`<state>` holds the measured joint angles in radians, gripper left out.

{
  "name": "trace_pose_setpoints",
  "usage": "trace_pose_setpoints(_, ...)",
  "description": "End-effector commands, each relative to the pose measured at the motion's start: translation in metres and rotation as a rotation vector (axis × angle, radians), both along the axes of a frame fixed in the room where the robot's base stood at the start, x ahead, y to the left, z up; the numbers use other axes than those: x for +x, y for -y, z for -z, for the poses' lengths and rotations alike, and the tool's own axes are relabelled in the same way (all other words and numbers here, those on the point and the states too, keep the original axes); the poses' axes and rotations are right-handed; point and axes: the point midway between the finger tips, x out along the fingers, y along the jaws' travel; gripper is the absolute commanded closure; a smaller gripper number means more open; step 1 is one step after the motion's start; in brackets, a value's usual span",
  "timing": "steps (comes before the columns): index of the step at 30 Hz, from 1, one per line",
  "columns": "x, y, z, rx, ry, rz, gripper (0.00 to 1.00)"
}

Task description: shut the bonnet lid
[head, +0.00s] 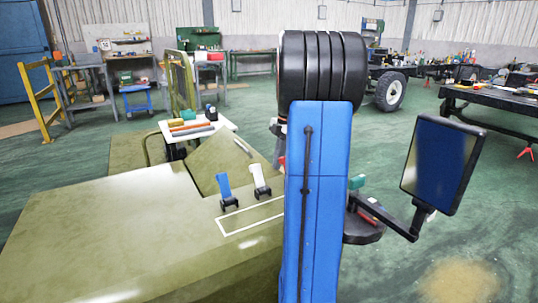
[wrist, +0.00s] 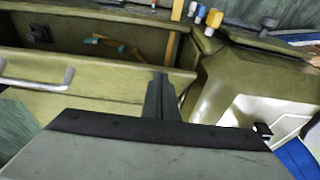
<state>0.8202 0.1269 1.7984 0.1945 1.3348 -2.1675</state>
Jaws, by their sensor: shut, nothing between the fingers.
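The bonnet lid, an olive panel (head: 222,160), stands tilted up from the olive bodywork (head: 110,225) in the head view. I cannot tell for sure that this panel is the lid. My gripper (wrist: 160,92) is shut and empty, its dark fingers over the panel's right end; contact is unclear. My blue arm hides it in the head view.
A workbench (head: 500,108) stands at right.

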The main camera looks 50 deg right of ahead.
Motion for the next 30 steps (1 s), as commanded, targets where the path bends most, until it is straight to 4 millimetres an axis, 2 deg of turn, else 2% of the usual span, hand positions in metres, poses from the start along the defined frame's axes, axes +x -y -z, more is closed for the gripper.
trace_pose_setpoints(6, -0.008, 0.027, 0.04, 0.141, 0.036, 0.005, 1.0)
trace_pose_setpoints(15, -0.015, 0.052, 0.098, 0.333, 0.092, 0.003, 1.0)
trace_pose_setpoints(22, -0.018, 0.062, 0.136, 0.453, 0.127, 0.002, 1.0)
trace_pose_setpoints(30, -0.019, 0.066, 0.163, 0.447, 0.128, 0.0, 1.0)
